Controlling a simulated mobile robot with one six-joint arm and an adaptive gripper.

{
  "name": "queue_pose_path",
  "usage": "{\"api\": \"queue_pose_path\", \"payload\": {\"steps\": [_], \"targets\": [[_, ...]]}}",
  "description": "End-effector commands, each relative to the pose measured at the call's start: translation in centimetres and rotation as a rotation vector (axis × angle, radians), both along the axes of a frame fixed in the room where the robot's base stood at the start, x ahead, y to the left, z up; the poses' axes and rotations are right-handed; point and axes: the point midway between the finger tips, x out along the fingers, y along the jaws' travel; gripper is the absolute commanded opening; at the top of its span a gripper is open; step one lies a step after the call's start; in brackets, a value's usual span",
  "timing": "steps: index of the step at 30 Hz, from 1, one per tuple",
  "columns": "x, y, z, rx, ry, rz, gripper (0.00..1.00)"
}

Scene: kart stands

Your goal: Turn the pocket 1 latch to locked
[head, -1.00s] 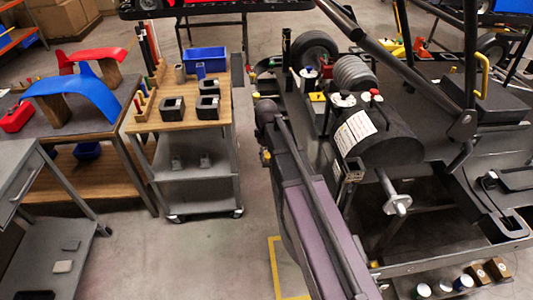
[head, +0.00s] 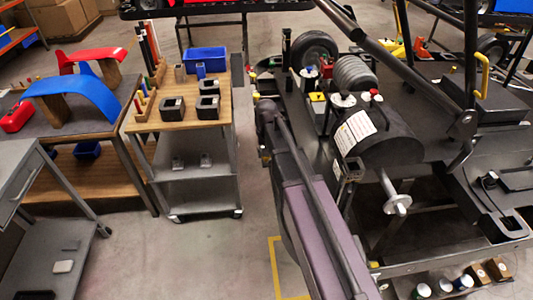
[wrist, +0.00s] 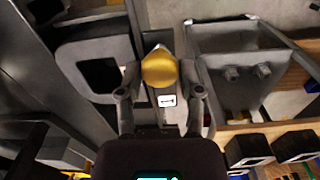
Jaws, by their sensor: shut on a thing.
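In the wrist view a rounded yellow latch knob (wrist: 160,70) sits between the two fingers of my gripper (wrist: 160,64). The gripper is shut on this knob. A small white label (wrist: 166,101) with a dark mark lies just below the knob. To its left is a grey pocket (wrist: 67,60) with a dark square opening. In the head view my arm reaches to the kart's left edge, and the fingers are hidden there. Whether the latch stands locked or unlocked I cannot tell.
A wooden-topped cart (head: 217,118) with black blocks and a blue bin (head: 205,60) stands left of the kart, across a narrow strip of floor. A black cylinder (head: 378,138) lies on the kart to the right of my arm.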

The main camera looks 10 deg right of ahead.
Motion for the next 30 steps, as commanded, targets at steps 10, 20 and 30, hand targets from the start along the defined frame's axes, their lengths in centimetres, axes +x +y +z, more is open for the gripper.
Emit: {"api": "queue_pose_path", "payload": {"steps": [10,20,30], "targets": [[-0.11,-0.01,-0.04,-0.001,0.002,-0.328,0.0],[-0.12,-0.01,-0.04,0.0,0.002,-0.595,0.0],[-0.13,-0.02,-0.04,-0.001,0.002,-0.722,0.0]]}}
